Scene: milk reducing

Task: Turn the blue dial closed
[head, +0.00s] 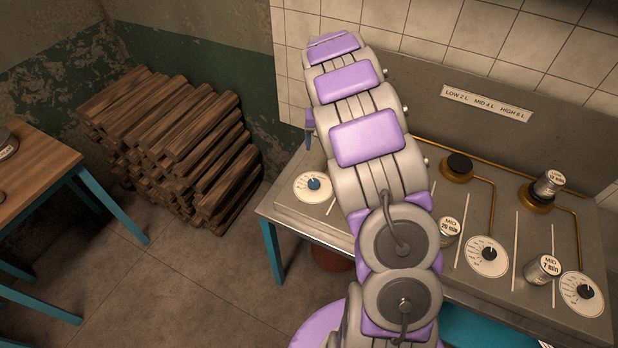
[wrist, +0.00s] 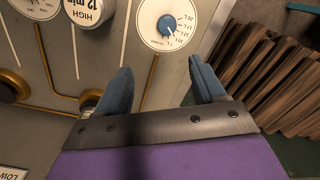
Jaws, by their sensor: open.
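The blue dial (head: 314,184) sits on a round white scale plate at the left end of the stove panel. In the wrist view the blue dial (wrist: 167,25) shows near the top, its pointer toward the lower right of the numbered scale. My gripper (wrist: 160,68) is open and empty, its two blue fingers spread apart. In that picture the dial is beyond the fingertips, roughly between them, with no contact visible. In the head view my arm hides most of the gripper; only a bit of a blue finger shows above the dial.
The stove panel (head: 512,228) holds black dials (head: 489,254) and burners (head: 458,167). Labelled cans (head: 543,268) stand on it, and one can (head: 549,183) is on a burner. A "HIGH 12 min" can (wrist: 88,10) is left of the blue dial. Stacked wood (head: 180,140) lies left.

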